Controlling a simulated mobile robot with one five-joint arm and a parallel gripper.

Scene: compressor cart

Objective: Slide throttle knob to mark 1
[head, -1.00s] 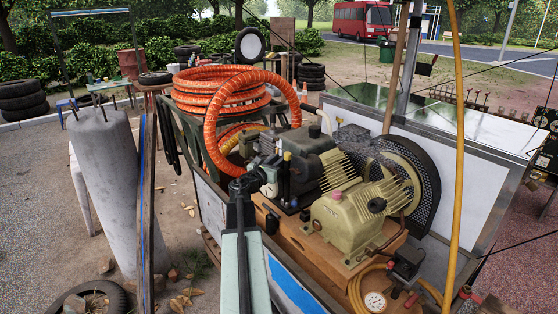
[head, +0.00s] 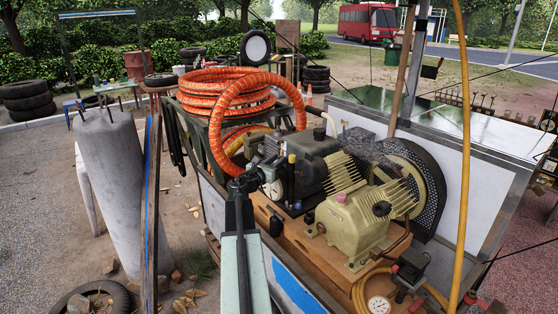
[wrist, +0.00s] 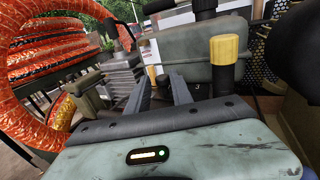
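My gripper (wrist: 160,92) shows in the wrist view as two dark fingers, apart, with nothing held between them. In the head view the gripper end (head: 245,183) is small and dark, at the engine's left side. A yellow-capped black post (wrist: 224,50) stands just right of the fingers in the wrist view, apart from them. The same yellow cap (head: 292,158) shows in the head view. Beyond the fingers is a pale panel with a small yellow patch (wrist: 152,75). I cannot tell which part is the throttle knob, and no mark 1 is readable.
The grey engine tank (head: 316,155) and beige compressor (head: 350,225) stand right of the arm. A coiled orange hose (head: 225,90) lies behind; its loop (wrist: 15,95) fills the wrist view's left side. A concrete pillar (head: 112,190) stands left. A yellow hose (head: 463,140) hangs at right.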

